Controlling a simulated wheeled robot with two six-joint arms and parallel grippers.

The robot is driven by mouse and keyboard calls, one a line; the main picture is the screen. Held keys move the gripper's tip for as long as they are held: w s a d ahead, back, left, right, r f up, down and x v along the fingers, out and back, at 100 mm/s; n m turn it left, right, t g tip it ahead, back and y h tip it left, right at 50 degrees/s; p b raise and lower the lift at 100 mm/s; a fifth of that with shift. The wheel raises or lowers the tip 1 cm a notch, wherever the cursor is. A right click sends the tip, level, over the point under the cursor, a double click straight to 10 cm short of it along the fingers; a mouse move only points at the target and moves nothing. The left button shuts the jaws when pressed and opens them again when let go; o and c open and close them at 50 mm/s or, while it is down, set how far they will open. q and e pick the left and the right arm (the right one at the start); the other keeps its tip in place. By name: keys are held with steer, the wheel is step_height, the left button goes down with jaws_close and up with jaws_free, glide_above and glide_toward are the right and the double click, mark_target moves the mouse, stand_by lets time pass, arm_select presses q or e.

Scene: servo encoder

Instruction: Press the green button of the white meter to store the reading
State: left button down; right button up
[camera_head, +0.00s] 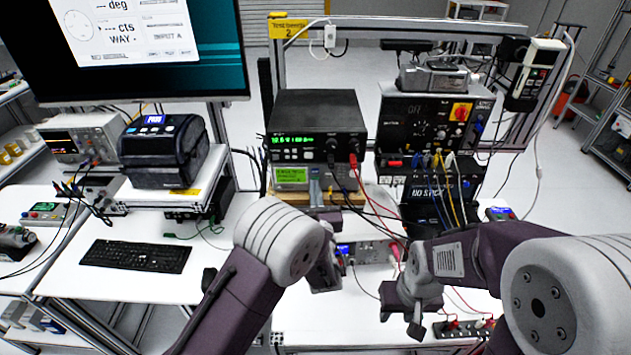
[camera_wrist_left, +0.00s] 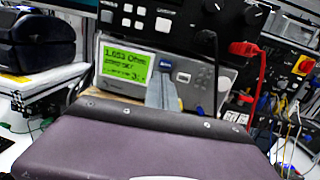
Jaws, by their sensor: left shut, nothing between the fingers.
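The white meter (camera_head: 291,176) stands under a black bench unit, its green display lit. In the left wrist view the meter (camera_wrist_left: 112,88) fills the middle, with a display reading in ohms and a blue label on its front. My left gripper (camera_head: 315,175) is shut and empty, its fingers pointing at the meter's front. In the left wrist view the shut grey fingers (camera_wrist_left: 163,92) cover part of the panel right of the display; I cannot tell whether they touch it. I cannot make out a green button. My right gripper (camera_head: 402,318) hangs low at the right, its jaw state unclear.
The black bench unit (camera_head: 317,123) has red and black leads hanging in front at the right. A small instrument (camera_head: 366,251) and a black socket strip (camera_head: 463,328) lie nearer. A keyboard (camera_head: 137,256) and a black printer (camera_head: 163,150) are left.

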arm_select(q)
steer(key=s+b, duration=0.1)
steer(key=s, duration=0.6)
steer(key=shift+s, duration=0.25)
stand_by(0.3)
